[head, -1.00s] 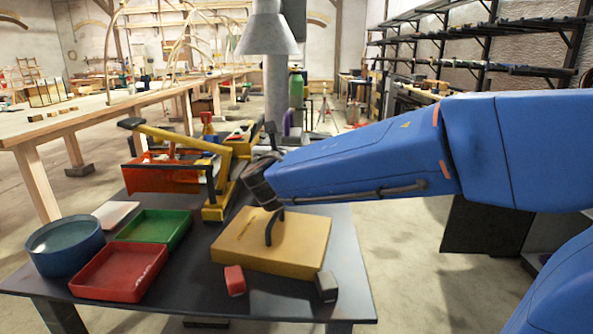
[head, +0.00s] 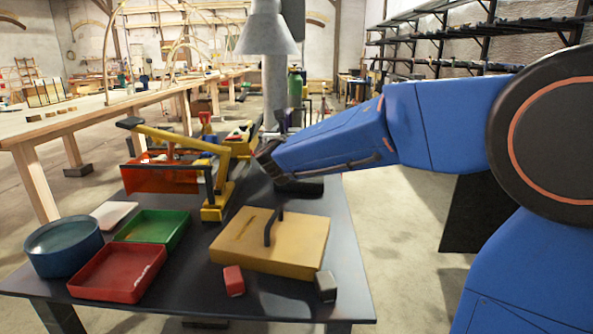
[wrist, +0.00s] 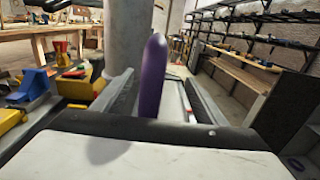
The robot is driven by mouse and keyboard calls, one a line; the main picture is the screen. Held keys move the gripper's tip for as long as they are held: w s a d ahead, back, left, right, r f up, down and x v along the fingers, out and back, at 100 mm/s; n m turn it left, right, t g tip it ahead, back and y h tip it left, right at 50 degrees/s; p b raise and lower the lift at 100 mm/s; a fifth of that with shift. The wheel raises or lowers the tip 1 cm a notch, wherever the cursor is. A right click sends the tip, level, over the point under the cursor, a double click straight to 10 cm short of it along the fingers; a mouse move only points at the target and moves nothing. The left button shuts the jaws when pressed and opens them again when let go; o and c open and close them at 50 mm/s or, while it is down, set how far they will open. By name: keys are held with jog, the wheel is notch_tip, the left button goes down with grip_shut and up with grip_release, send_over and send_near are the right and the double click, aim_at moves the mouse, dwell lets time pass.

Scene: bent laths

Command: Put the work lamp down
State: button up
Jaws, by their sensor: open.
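In the wrist view a purple upright piece (wrist: 153,75), which may be the work lamp, stands between the two fingers of my gripper (wrist: 160,97). My gripper is open, with a finger on either side of it. The piece's lower end is hidden behind the pale wrist housing. In the head view the dark end of my wrist (head: 268,158) is over the far right of the dark table (head: 345,270), and my fingers cannot be made out. A flat black base (head: 298,188) rests on the table under my arm; I cannot tell whether it belongs to the purple piece.
A yellow box (head: 300,235) with a black handle, a red block (head: 233,281) and a grey block (head: 326,287) are nearer. A yellow clamp frame (head: 212,200), red tray (head: 120,273), green tray (head: 155,228) and blue bowl (head: 64,247) are left. A grey column (head: 277,90) rises behind.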

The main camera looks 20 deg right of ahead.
grip_shut()
jog(key=shift+r, duration=0.15)
